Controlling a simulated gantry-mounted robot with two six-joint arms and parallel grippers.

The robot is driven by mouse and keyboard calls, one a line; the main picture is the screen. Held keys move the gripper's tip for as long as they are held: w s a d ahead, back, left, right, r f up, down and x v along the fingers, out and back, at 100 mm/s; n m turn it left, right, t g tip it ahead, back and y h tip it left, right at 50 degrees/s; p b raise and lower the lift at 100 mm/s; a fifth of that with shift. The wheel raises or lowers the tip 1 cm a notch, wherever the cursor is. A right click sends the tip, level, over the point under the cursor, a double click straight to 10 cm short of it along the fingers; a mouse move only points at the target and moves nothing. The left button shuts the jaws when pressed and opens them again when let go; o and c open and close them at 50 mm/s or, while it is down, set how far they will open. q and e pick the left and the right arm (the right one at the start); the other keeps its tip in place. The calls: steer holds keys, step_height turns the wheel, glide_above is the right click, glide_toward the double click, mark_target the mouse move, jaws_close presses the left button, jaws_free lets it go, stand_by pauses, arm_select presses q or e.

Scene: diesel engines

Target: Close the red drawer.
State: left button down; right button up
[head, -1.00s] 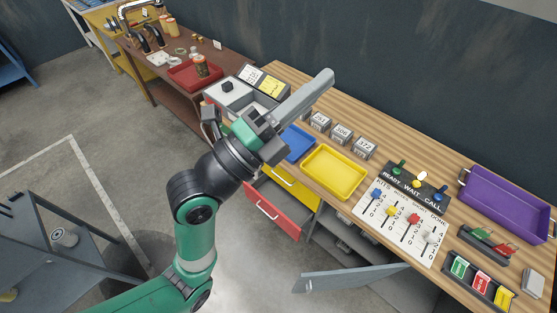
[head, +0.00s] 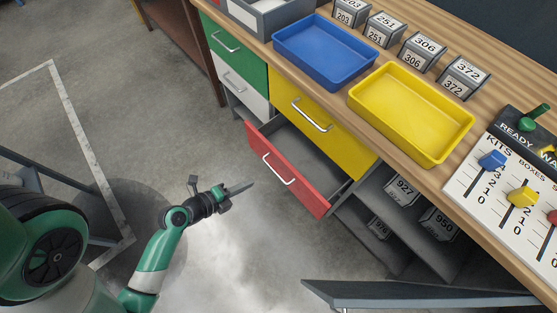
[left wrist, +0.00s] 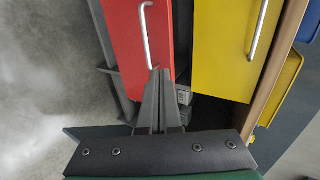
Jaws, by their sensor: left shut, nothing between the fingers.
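The red drawer (head: 281,172) sticks out of the workbench below the yellow drawer (head: 318,122), with its inside partly visible. A silver handle (head: 279,169) is on its front. My left gripper (head: 251,185) is shut and empty, low in front of the red drawer, with a small gap to it in the head view. In the left wrist view, the fingers (left wrist: 158,72) point at the red front (left wrist: 129,40), overlapping the lower end of the handle. I cannot tell there whether they touch. My right gripper is not in view.
Green (head: 231,52) and white (head: 243,93) drawers are at left. An open grey cabinet door (head: 420,294) juts out at lower right, below shelves with numbered boxes. Blue (head: 323,50) and yellow (head: 411,114) trays stand on the worktop. The floor before the drawer is clear.

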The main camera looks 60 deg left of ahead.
arm_select(q)
steer(key=f, duration=0.1)
steer(key=b, duration=0.2)
glide_toward(283, 164)
step_height(283, 164, down, 3)
steer(key=w, duration=0.4)
steer(key=shift+w+a+r, duration=0.15)
steer(key=shift+w+a, duration=0.1)
steer(key=shift+a, duration=0.1)
steer(key=shift+w+a, duration=0.1)
steer(key=shift+w, duration=0.3)
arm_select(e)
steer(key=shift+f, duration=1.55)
